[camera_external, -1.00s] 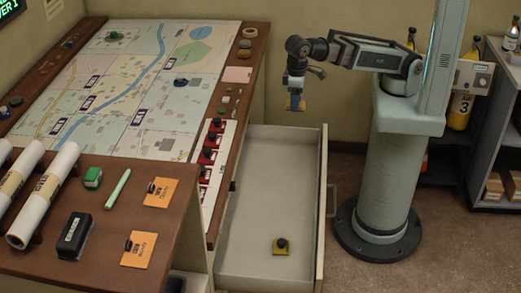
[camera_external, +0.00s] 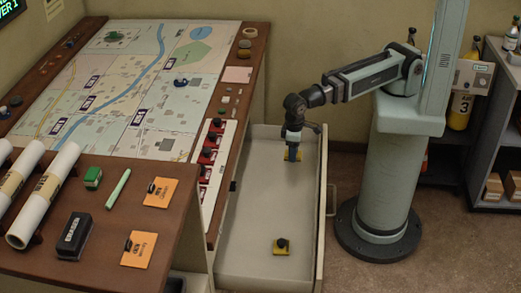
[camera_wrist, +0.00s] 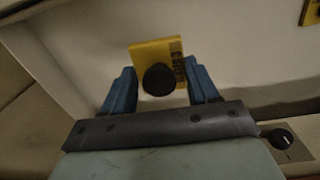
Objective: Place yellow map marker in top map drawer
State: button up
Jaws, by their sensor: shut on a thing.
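A yellow map marker (camera_wrist: 145,51) with a black knob (camera_wrist: 158,80) is held between the blue fingers of my gripper (camera_wrist: 160,88) in the wrist view. In the external view my gripper (camera_external: 293,153) points down inside the open drawer (camera_external: 240,225), towards its far right side, and the held marker (camera_external: 292,157) shows at its tip. I cannot tell whether the marker touches the drawer floor. A second yellow marker (camera_external: 282,247) with a black knob lies on the drawer floor near the front; its edge also shows at the top right of the wrist view (camera_wrist: 312,12).
The drawer's right wall (camera_external: 322,215) stands close to my gripper. The map table (camera_external: 150,85) with a row of red-based markers (camera_external: 209,157) borders the drawer on the left. The middle of the drawer floor is clear.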

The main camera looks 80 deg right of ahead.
aim_at(291, 187)
jog(key=shift+f, duration=7.3)
jog(key=shift+f, duration=0.15)
jog(key=o, duration=1.1)
jog(key=shift+a+r, duration=0.2)
jog(key=shift+r, duration=6)
